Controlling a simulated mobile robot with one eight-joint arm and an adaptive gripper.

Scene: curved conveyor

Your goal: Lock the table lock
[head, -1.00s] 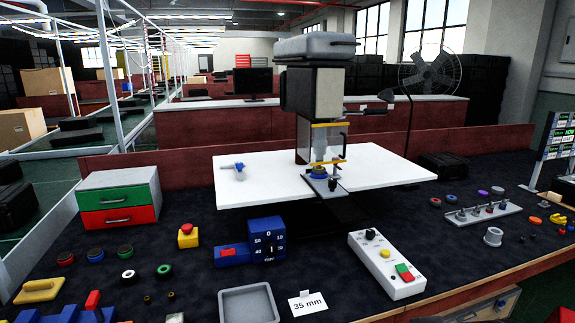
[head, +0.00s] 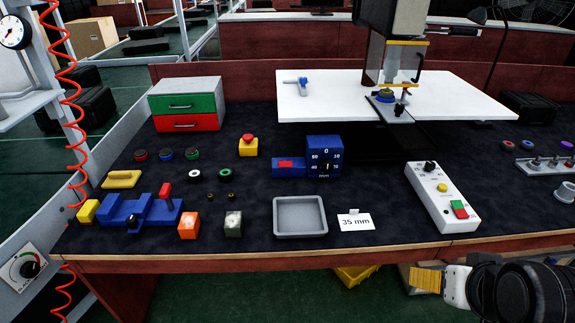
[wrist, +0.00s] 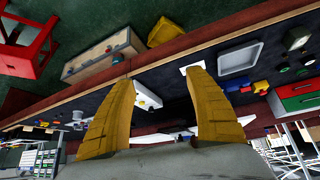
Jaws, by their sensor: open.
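My gripper (head: 427,279) shows at the lower right of the head view, in front of the bench edge and well away from the lever. In the wrist view the two yellow fingers of my gripper (wrist: 158,76) are spread apart with nothing between them. The lever cannot be made out in the wrist view.
The drilling machine head stands over the white table with a blue-based vise (head: 385,97) below it. A control box (head: 442,196), grey tray (head: 300,216), blue dial block (head: 324,157) and drawer unit (head: 186,103) stand on the dark bench.

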